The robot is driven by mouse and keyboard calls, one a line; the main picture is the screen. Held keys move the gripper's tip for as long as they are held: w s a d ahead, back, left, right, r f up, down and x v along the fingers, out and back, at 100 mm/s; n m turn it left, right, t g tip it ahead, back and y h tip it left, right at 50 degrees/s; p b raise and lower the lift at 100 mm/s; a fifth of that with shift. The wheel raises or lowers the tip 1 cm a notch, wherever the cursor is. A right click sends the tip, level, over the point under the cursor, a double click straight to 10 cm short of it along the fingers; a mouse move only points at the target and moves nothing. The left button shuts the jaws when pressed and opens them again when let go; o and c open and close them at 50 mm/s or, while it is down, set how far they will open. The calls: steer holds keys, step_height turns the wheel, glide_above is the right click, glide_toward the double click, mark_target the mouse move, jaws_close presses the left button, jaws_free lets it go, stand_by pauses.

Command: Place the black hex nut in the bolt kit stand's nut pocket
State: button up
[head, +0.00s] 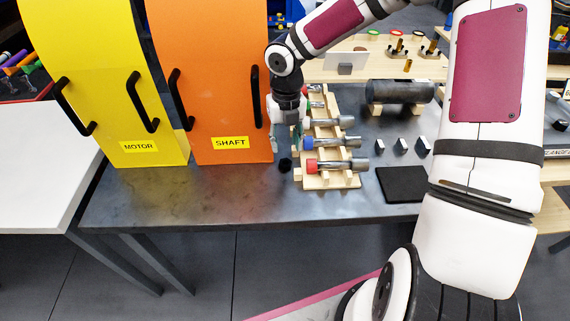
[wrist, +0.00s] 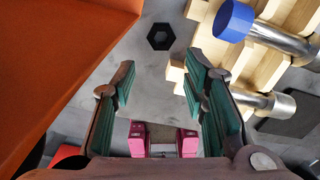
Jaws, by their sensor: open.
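The black hex nut (head: 285,164) lies on the dark metal table, just left of the wooden shaft rack. In the wrist view the nut (wrist: 161,27) lies flat, with its hole showing, beyond my fingertips. My gripper (head: 288,143) points down over the table near the nut. In the wrist view my gripper (wrist: 160,75) has its green-padded fingers spread, with nothing between them. A wooden stand (head: 428,69) with upright bolts and coloured rings is at the back right and may be the bolt kit stand. I cannot make out its nut pocket.
The wooden rack (head: 318,181) holds several metal shafts with coloured ends, close right of my gripper. An orange SHAFT cabinet (head: 222,90) stands close left, beside a yellow MOTOR cabinet (head: 115,80). A dark cylinder (head: 400,92), small blocks and a black pad (head: 402,185) lie to the right.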

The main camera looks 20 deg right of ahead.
mark_target(286, 164)
step_height(286, 164, down, 9)
steer(key=shift+w+d+r, duration=0.1)
steer(key=shift+w+r, duration=0.05)
steer(key=shift+r, duration=0.05)
stand_by(0.3)
jaws_close()
steer(key=shift+r, duration=0.1)
